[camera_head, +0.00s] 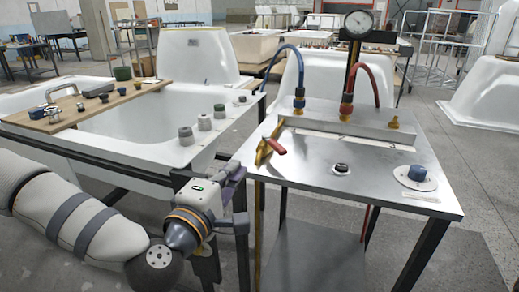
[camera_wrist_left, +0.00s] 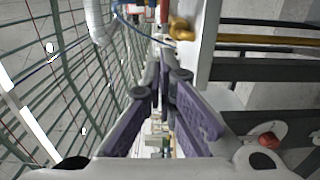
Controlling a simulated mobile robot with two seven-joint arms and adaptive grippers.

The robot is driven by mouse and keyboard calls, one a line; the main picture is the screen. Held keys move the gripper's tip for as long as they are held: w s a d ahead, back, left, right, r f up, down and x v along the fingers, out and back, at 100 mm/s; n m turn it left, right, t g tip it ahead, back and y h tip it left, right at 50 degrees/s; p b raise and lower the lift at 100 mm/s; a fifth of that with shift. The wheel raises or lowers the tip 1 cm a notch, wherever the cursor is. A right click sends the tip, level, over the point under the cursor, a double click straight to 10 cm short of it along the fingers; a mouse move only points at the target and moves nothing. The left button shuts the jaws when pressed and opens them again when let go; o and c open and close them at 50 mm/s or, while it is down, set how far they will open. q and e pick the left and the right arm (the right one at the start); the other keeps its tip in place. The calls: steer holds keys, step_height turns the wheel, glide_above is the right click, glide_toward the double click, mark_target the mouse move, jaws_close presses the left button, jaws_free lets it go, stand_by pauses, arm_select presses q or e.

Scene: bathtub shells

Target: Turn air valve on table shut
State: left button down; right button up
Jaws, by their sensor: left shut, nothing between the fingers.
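The air valve (camera_head: 268,147) sits at the left edge of the metal table (camera_head: 330,183) in the head view. My left gripper (camera_head: 238,190) is below and left of the valve, beside the table's left edge and apart from the valve. In the left wrist view the purple fingers (camera_wrist_left: 165,65) are together and empty. A yellow fitting (camera_wrist_left: 181,30) shows just beyond the fingertips there; the red lever is not clear in that view. My right gripper is not in view.
A pressure gauge (camera_head: 358,24) stands at the table's back, with a blue hose (camera_head: 281,50) and a red hose (camera_head: 385,80). A blue knob (camera_head: 417,173) is at the right. A white tub (camera_head: 150,127) with a board (camera_head: 100,103) and several knobs stands left.

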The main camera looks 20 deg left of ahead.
arm_select(q)
glide_toward(268, 140)
steer(key=w+a, duration=0.2)
steer(key=a, duration=0.1)
steer(key=shift+w+d, duration=0.6)
steer(key=shift+d, duration=0.2)
steer(key=shift+w+d, duration=0.65)
steer(key=shift+d, duration=0.15)
